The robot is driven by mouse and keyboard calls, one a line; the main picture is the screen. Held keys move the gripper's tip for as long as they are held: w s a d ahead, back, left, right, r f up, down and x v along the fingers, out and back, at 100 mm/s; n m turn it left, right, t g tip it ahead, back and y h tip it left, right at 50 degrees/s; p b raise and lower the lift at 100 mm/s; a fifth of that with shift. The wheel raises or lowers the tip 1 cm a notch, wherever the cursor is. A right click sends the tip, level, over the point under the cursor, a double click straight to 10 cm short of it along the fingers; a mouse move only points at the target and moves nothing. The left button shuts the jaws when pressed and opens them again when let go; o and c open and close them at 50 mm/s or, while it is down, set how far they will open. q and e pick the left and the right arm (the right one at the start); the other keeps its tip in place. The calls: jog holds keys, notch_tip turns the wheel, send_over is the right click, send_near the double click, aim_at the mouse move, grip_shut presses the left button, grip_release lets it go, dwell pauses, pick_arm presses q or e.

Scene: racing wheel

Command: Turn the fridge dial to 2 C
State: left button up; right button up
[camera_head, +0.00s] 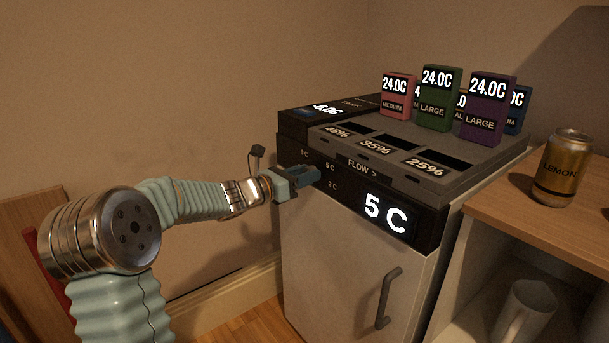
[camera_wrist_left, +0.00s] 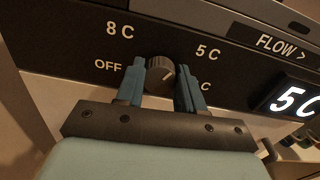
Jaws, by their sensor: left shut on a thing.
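The fridge dial (camera_wrist_left: 160,74) is a small dark ribbed knob with a light pointer line, set in the black front panel. In the left wrist view its pointer aims up and right, toward the 5 C mark. My left gripper (camera_wrist_left: 163,84) is shut on the dial, one blue finger on each side. In the head view my left gripper (camera_head: 306,177) reaches the panel from the left and hides the dial. The lit display (camera_head: 385,214) reads 5 C. The 2 C mark shows below right of the dial, partly hidden by a finger. My right gripper is not in view.
The fridge door (camera_head: 340,264) has a dark handle (camera_head: 388,298). Coloured boxes (camera_head: 438,98) stand on the fridge top behind labelled slots. A shelf at right holds a lemon can (camera_head: 562,168) and a mug (camera_head: 526,312). Open space lies left of the fridge.

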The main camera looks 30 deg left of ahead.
pick_arm(q)
jog(key=shift+d+f+m+b, duration=0.1)
jog(key=shift+m+b, duration=2.9)
jog(key=shift+b, duration=0.95)
jog(key=shift+d+f+m+b, duration=0.1)
jog(key=shift+m+b, duration=2.9)
jog(key=shift+b, duration=0.9)
jog(key=shift+r, duration=0.1)
jog(key=o, duration=1)
jog(key=shift+a, duration=0.1)
jog(key=shift+o, duration=0.2)
jog(key=v, duration=1.4)
